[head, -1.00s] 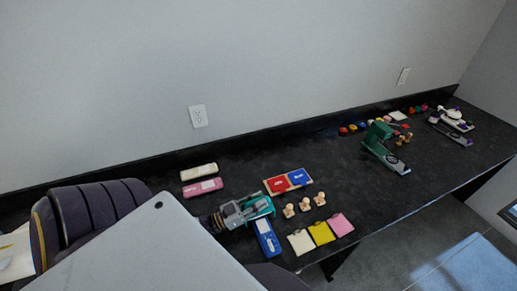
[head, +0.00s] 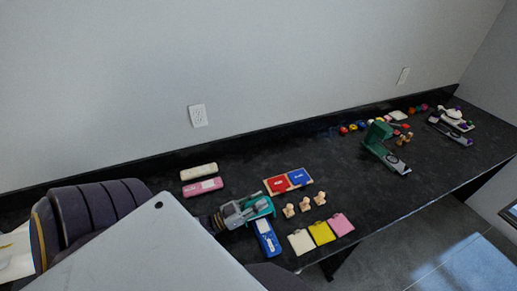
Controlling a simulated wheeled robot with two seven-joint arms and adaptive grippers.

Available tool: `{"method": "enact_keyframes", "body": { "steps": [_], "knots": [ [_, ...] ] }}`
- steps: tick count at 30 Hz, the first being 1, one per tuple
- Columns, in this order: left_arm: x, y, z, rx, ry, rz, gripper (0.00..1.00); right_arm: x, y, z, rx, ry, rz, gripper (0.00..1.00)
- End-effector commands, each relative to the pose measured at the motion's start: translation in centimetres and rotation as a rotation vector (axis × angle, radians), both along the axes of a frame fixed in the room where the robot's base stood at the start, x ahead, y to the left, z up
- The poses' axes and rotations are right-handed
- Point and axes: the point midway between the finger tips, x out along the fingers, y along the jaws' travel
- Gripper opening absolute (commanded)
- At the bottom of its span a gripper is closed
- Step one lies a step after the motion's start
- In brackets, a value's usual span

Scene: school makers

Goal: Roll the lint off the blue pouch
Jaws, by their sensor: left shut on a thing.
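The blue pouch (head: 267,243) lies on the dark counter near its front edge, with a pale label on its upper face. My left gripper (head: 256,208) reaches in from the left, just behind the pouch's far end. It is shut on a teal thing (head: 263,203), which may be the lint roller; the fingers hide part of it. The teal thing is close to the pouch's far end or over it; I cannot tell whether they touch. Lint is too small to make out. My right gripper is not in view.
Pink (head: 204,187) and cream (head: 198,172) pouches lie behind left. A red-and-blue tray (head: 288,181), small wooden figures (head: 304,205) and white, yellow and pink squares (head: 322,232) lie to the right. A green device (head: 384,146) stands farther right. Bare counter lies between.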

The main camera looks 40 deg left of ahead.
Motion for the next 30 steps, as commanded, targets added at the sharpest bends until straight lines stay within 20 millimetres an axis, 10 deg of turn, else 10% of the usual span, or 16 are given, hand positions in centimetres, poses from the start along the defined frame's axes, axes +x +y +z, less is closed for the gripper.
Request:
{"method": "enact_keyframes", "body": {
  "steps": [30],
  "knots": [
    [-1.1, -2.1, 0.1, -0.001, 0.001, 0.001, 0.0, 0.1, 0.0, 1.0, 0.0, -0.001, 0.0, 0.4]
  ]
}}
